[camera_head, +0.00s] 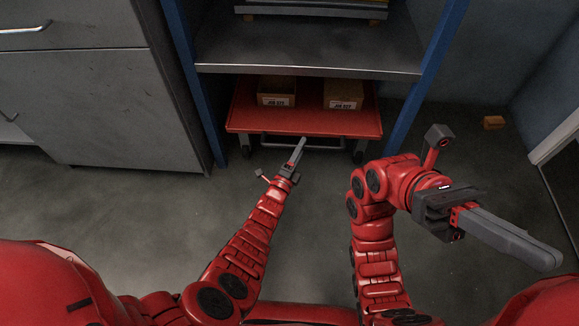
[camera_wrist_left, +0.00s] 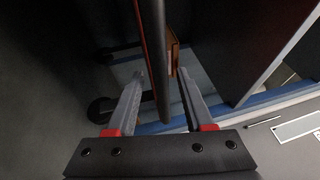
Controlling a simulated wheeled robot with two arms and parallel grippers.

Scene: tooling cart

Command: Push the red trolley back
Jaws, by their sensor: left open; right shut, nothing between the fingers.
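The red trolley (camera_head: 300,121) stands low under the grey shelf, between two blue posts, with its front edge slightly out. Its grey handle bar (camera_head: 325,147) runs below the front edge. My right gripper (camera_head: 510,238) is shut and empty, off to the right, away from the trolley.
Two labelled cardboard boxes, one left (camera_head: 276,93) and one right (camera_head: 343,96), sit on the trolley. The grey shelf (camera_head: 305,67) is above. A grey cabinet (camera_head: 90,105) stands left. A small orange object (camera_head: 494,122) lies on the floor at right. The floor before the trolley is clear.

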